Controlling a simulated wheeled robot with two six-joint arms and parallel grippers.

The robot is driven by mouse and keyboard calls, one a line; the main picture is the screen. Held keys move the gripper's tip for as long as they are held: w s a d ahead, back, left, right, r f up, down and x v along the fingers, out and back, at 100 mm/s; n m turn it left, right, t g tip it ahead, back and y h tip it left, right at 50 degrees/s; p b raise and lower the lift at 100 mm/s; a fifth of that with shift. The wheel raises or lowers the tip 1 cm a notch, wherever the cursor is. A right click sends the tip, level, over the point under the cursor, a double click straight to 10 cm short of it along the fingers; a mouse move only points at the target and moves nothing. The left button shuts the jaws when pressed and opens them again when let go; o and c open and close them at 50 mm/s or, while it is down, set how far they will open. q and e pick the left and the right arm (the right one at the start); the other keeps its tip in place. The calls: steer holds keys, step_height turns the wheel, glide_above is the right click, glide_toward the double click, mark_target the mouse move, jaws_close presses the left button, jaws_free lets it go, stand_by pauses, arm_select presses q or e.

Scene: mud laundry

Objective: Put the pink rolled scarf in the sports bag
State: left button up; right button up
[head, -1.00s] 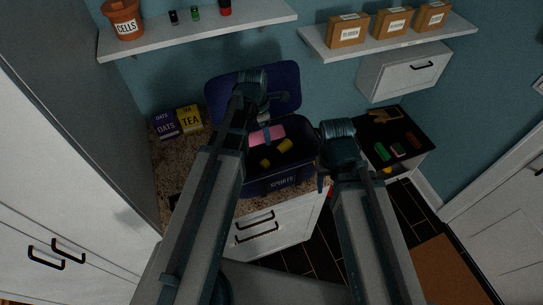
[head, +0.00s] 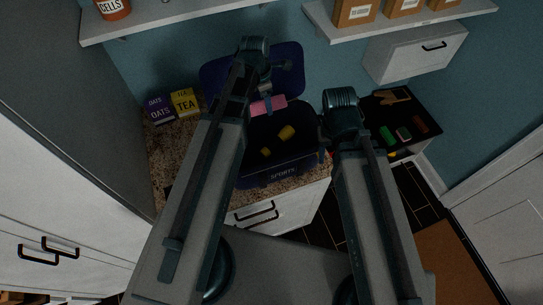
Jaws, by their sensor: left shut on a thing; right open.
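The pink rolled scarf (head: 268,104) is held in my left gripper (head: 265,97), which is shut on it. They are over the back part of the open sports bag (head: 283,173), near its raised dark blue lid (head: 292,57). I cannot tell how high the scarf is above the bag. The bag stands on the speckled counter with its mouth open, and yellow items (head: 287,132) lie inside. My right gripper (head: 324,143) is open and empty at the bag's right edge, partly hidden by its own wrist.
An oats box (head: 158,110) and a tea box (head: 185,102) stand left of the bag on the counter (head: 178,150). A dark surface (head: 378,118) with several small items is at the right. Wall shelves (head: 200,18) hang above.

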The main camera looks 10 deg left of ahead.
arm_select(q)
steer(key=shift+s+f+b, duration=0.1)
steer(key=shift+f+b, duration=0.3)
steer(key=shift+f, duration=0.2)
step_height(320, 180, down, 7)
steer(key=b, duration=0.7)
steer(key=shift+f, duration=0.2)
step_height(320, 180, down, 6)
steer(key=b, duration=0.6)
steer(key=shift+f+b, duration=0.15)
steer(key=shift+b, duration=0.15)
step_height(320, 180, down, 4)
steer(key=b, duration=0.3)
steer(key=shift+b, duration=0.3)
